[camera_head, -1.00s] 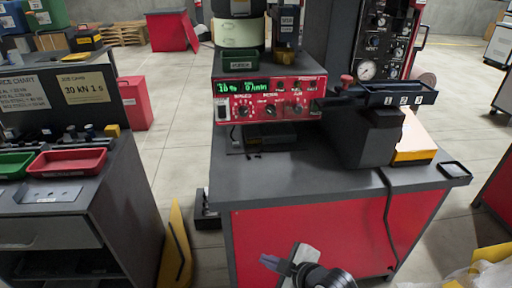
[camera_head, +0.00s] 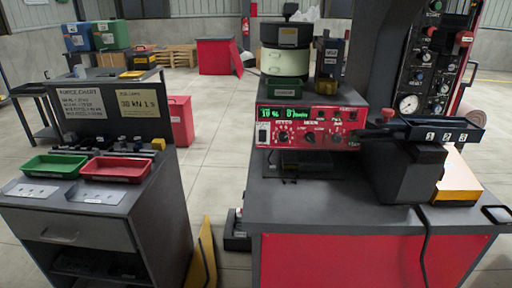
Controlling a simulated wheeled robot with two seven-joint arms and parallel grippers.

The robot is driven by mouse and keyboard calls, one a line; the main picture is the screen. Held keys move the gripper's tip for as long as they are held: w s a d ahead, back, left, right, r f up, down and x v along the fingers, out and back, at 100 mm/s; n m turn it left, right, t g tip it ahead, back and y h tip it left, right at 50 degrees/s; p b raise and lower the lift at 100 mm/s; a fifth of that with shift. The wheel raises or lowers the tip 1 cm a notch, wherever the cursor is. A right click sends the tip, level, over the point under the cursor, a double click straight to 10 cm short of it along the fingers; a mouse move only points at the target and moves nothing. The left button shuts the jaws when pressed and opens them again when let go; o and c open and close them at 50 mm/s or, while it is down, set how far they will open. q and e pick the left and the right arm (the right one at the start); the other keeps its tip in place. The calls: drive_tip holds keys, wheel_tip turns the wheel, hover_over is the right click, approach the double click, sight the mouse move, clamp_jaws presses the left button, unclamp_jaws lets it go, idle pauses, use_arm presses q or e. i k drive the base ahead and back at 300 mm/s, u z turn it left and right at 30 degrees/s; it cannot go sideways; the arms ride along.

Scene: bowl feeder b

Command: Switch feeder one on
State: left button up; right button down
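The red feeder controller (camera_head: 308,126) stands on the dark bench top, with a lit green display (camera_head: 297,113), several knobs and small switches on its front. Behind and above the controller stands the round bowl feeder (camera_head: 286,62), pale with a dark top. A dark tray (camera_head: 444,131) marked 1, 2, 3 sits to the right of the controller. Neither of my grippers shows in the head view now.
A grey cabinet (camera_head: 150,215) at the left carries a green tray (camera_head: 54,166) and a red tray (camera_head: 117,169). A yellow panel (camera_head: 206,255) leans in the gap between cabinet and bench.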

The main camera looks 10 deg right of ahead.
sight(262, 133)
drive_tip(key=u, duration=0.55)
drive_tip(key=k, duration=0.65)
drive_tip(key=u, duration=0.6)
drive_tip(key=i, duration=0.85)
drive_tip(key=z, duration=0.75)
drive_tip(key=i, duration=1.1)
drive_tip(key=z, duration=1.5)
drive_tip(key=i, duration=0.2)
drive_tip(key=z, duration=0.05)
